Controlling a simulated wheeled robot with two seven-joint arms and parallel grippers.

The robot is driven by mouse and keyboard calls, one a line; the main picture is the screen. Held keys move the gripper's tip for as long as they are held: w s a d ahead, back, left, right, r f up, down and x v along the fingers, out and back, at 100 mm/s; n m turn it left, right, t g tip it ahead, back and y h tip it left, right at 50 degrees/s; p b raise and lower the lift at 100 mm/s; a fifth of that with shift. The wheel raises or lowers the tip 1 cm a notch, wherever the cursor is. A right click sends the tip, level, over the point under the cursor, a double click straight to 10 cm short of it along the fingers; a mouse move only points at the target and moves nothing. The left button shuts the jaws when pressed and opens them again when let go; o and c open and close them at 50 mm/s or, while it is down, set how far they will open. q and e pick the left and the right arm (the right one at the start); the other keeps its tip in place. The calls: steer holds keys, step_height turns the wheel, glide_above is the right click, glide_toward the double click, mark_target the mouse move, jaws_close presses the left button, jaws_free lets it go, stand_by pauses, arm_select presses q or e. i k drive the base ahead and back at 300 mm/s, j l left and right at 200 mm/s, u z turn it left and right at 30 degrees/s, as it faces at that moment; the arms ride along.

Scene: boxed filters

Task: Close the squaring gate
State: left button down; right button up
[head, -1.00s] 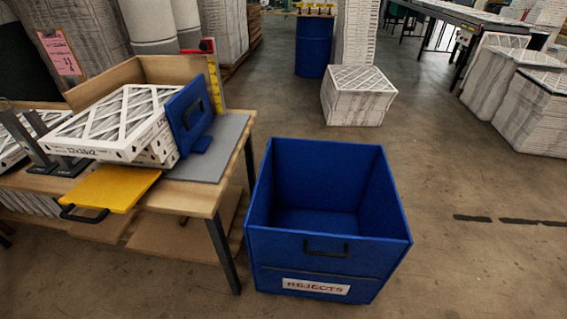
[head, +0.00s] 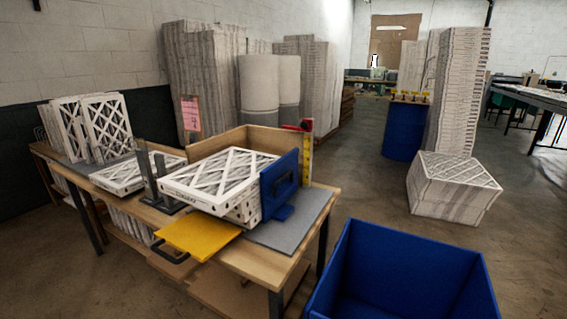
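I cannot tell whether the plate touches the stack. A wooden backboard (head: 250,139) stands behind the filters. A yellow board (head: 199,236) with a black handle juts from the bench's front edge. Neither of my grippers is in view.
A blue bin (head: 400,275) stands on the floor right of the bench. A yellow ruler with a red top (head: 306,150) stands behind the blue plate. More filters (head: 92,128) stand at the bench's left end. A wrapped stack (head: 453,187) sits on the floor behind the bin.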

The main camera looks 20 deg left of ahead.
mark_target(200, 235)
steer(key=u, duration=1.7)
